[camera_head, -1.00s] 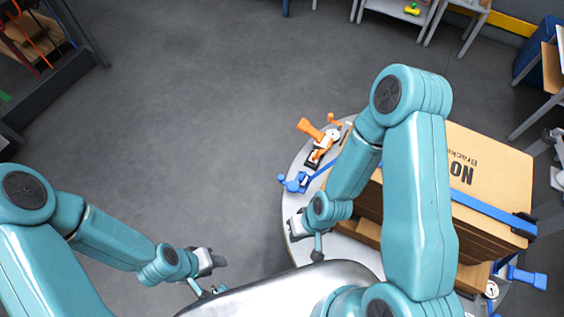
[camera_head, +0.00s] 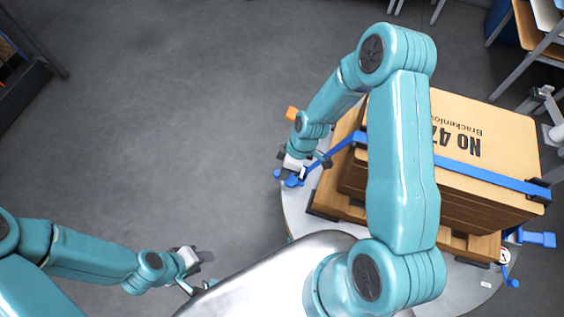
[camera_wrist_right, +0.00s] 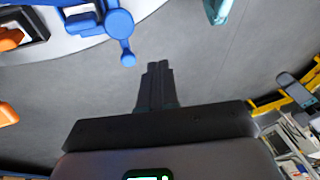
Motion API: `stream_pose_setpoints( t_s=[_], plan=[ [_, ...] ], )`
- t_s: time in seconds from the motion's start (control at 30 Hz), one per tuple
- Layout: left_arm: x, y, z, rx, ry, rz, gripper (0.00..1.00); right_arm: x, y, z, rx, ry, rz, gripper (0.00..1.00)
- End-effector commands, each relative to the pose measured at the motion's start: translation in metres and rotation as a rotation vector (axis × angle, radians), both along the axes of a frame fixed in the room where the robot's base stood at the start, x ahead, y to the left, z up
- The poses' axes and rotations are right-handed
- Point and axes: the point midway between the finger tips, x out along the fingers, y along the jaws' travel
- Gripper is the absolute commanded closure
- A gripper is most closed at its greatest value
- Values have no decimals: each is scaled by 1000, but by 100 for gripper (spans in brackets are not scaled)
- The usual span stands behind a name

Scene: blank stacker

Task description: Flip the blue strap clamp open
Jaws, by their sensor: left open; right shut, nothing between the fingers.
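The blue strap clamp (camera_head: 293,181) sits at the left rim of the round table, partly hidden behind my right gripper. A blue strap (camera_head: 340,148) runs from it up to the boxes. In the right wrist view the clamp's blue lever and round knob (camera_wrist_right: 119,24) show at the top, above and left of my fingers. My right gripper (camera_head: 290,170) is shut and empty, close by the clamp; I cannot tell whether it touches. In the wrist view its fingers (camera_wrist_right: 158,72) are together. My left gripper (camera_head: 203,258) is open and empty over the floor at lower left.
A stack of cardboard boxes (camera_head: 490,150) stands on a wooden pallet (camera_head: 455,243) on the table (camera_head: 295,215). Another blue clamp (camera_head: 537,239) is at the right. The floor at left is clear.

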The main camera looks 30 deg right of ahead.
Motion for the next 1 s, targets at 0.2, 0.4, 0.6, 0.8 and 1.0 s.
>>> stream_pose_setpoints(
  t_s=[0.2,0.4,0.6,0.8,1.0],
  plan=[
    [0,0,-24,0,1,0,57,39,-57,4,14,-140,409,100],
    [0,0,-35,0,0,0,57,57,-96,21,37,-236,706,100],
    [0,0,-37,0,0,0,57,63,-109,29,47,-273,819,100],
    [0,0,-36,0,0,0,57,64,-108,30,50,-274,826,100],
    [0,0,-37,0,0,0,57,64,-106,26,51,-273,825,100]
  ],
)
